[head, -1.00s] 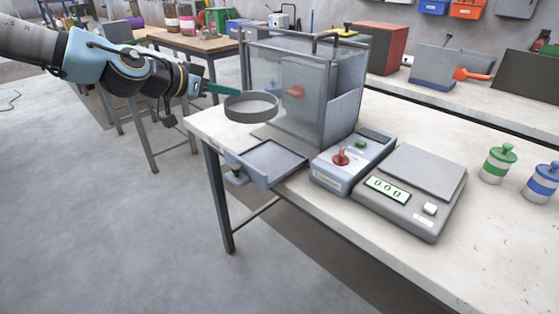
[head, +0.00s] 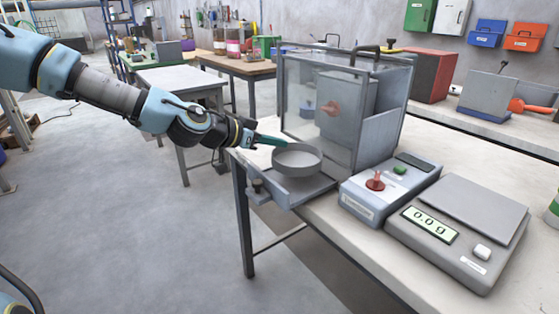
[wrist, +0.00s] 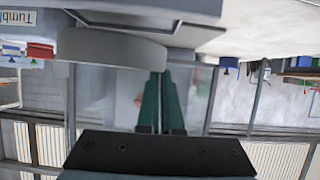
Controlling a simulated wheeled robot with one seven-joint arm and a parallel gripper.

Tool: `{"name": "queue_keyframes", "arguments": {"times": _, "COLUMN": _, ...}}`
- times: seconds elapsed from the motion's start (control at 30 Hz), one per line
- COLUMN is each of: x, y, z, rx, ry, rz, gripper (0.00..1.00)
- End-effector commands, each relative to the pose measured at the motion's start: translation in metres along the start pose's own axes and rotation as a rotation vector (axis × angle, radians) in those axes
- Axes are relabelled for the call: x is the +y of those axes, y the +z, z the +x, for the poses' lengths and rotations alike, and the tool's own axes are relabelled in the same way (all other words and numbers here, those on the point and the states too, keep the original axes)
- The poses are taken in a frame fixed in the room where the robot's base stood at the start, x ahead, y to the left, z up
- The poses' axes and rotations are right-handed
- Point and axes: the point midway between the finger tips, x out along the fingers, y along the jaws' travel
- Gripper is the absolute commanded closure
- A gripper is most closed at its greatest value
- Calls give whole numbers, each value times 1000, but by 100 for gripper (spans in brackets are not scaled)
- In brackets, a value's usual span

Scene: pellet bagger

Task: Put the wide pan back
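The wide pan (head: 297,164) is a round, shallow grey dish, level, over the square grey tray (head: 298,190) at the table's left edge. I cannot tell whether it touches the tray. My gripper (head: 272,141) has green fingers shut on the pan's rim from the left. In the wrist view, the pan (wrist: 112,50) shows as a pale band beside the fingertips (wrist: 160,78), and the grip point is partly hidden.
The clear-walled bagger (head: 345,110) stands right behind the pan. A control box (head: 385,188) with a red knob and a scale (head: 460,235) reading 0.0 g stand to the right. Open floor lies left of the table.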

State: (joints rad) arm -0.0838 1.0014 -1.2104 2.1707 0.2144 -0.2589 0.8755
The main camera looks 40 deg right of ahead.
Motion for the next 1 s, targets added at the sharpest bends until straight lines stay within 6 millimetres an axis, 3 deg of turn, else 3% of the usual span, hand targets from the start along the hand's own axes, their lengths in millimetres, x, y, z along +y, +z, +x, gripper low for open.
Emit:
{"name": "queue_keyframes", "arguments": {"times": 0.33, "x": 0, "y": 37, "z": 17, "rx": 0, "ry": 1, "rz": -2, "gripper": 100}}
{"name": "queue_keyframes", "arguments": {"times": 0.6, "x": -1, "y": 42, "z": 19, "rx": 0, "ry": -1, "rz": 1, "gripper": 100}}
{"name": "queue_keyframes", "arguments": {"times": 0.87, "x": -1, "y": 42, "z": 19, "rx": 0, "ry": 0, "rz": 1, "gripper": 68}}
{"name": "queue_keyframes", "arguments": {"times": 1.0, "x": -1, "y": 42, "z": 19, "rx": 0, "ry": 0, "rz": 1, "gripper": 68}}
